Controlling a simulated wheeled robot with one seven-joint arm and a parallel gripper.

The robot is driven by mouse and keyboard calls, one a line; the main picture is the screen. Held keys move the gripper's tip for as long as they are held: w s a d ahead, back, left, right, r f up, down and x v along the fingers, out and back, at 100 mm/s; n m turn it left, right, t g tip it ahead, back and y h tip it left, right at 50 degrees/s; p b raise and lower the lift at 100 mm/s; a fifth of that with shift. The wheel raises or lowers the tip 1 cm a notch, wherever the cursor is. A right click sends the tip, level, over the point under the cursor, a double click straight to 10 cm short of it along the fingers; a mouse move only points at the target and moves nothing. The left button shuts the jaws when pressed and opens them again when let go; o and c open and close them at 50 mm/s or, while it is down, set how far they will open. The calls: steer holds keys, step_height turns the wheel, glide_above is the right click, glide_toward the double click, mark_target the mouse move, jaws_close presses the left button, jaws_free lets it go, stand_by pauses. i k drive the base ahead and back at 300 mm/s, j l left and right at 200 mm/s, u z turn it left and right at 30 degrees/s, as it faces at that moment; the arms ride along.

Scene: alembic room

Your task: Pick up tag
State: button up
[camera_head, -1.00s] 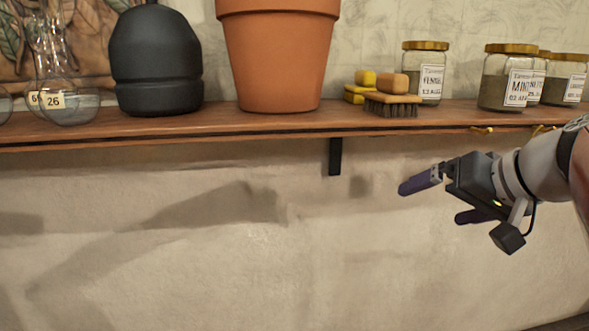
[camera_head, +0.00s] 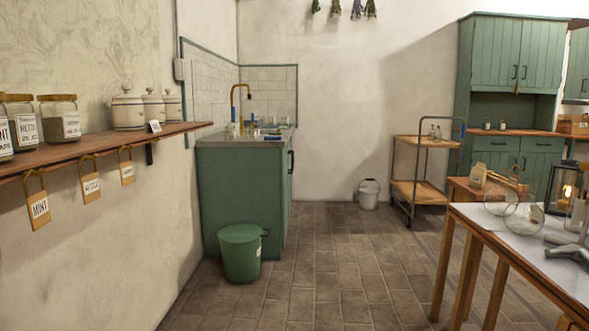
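Three tan tags hang from yellow hooks under the front edge of the wooden wall shelf (camera_head: 110,142) at the left. The nearest tag (camera_head: 39,209) reads MINT. The middle tag (camera_head: 91,187) has lettering that looks like NETTLE. The farthest tag (camera_head: 127,172) is too small to read. A small white card (camera_head: 155,126) stands on the shelf near its far end. My gripper is out of the picture now.
Labelled jars (camera_head: 60,118) and lidded white crocks (camera_head: 128,111) stand on the shelf. A green bin (camera_head: 240,252) stands before the green sink cabinet (camera_head: 240,190). A table (camera_head: 470,222) with glassware is at the right. The tiled floor (camera_head: 335,270) between is clear.

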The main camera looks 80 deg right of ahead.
mark_target(514, 179)
steer(key=z, duration=4.15)
steer(key=i+j+u, duration=0.1)
steer(key=u, duration=0.8)
steer(key=i, duration=2.25)
steer(key=i+z, duration=0.1)
steer(key=i, duration=0.4)
steer(key=i+j+z, duration=0.1)
steer(key=i, duration=0.35)
steer(key=i+j+z, duration=0.1)
steer(key=i, duration=0.4)
steer(key=i+j+z, duration=0.15)
steer(key=i, duration=0.3)
